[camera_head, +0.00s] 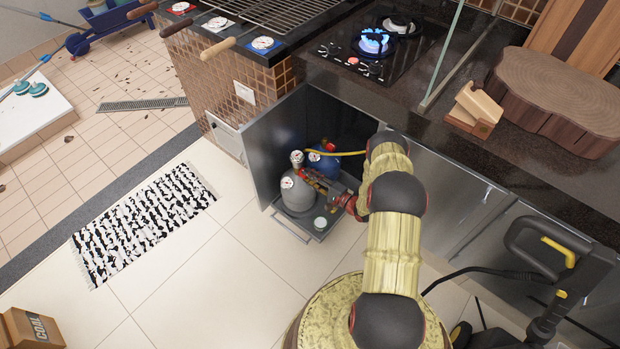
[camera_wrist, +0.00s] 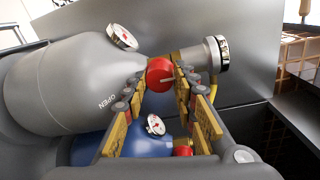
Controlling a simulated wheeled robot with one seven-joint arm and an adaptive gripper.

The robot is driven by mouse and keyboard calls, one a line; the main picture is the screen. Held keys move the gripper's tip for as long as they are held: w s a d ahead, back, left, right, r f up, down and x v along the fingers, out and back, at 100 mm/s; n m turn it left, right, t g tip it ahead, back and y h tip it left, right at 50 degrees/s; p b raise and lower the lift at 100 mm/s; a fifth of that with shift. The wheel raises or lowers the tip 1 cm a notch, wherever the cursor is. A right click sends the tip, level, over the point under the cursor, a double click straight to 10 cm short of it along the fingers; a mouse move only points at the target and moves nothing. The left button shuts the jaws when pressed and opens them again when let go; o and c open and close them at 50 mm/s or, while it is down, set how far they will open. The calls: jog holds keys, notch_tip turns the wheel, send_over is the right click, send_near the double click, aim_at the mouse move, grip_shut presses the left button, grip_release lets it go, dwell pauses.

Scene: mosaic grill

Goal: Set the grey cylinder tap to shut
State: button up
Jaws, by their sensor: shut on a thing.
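The grey cylinder (camera_head: 298,194) stands in the open cabinet under the counter, and it fills the left of the wrist view (camera_wrist: 60,85). The word OPEN shows on its shoulder. Its red tap (camera_wrist: 159,72) has a pale mark across it and sits at the neck, beside a metal fitting (camera_wrist: 208,56). My gripper (camera_wrist: 162,66) is shut on the red tap, one yellow finger on each side. In the head view my gripper (camera_head: 312,180) reaches into the cabinet from the right and partly hides the tap.
A blue cylinder (camera_head: 325,163) stands behind the grey one, with a yellow hose (camera_head: 347,153) near it. The open cabinet door (camera_head: 272,143) stands at the left. A blue flame burns on the hob (camera_head: 373,42).

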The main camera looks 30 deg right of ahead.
jog(key=shift+f, duration=0.1)
jog(key=o, duration=1.1)
jog(key=shift+c, duration=0.2)
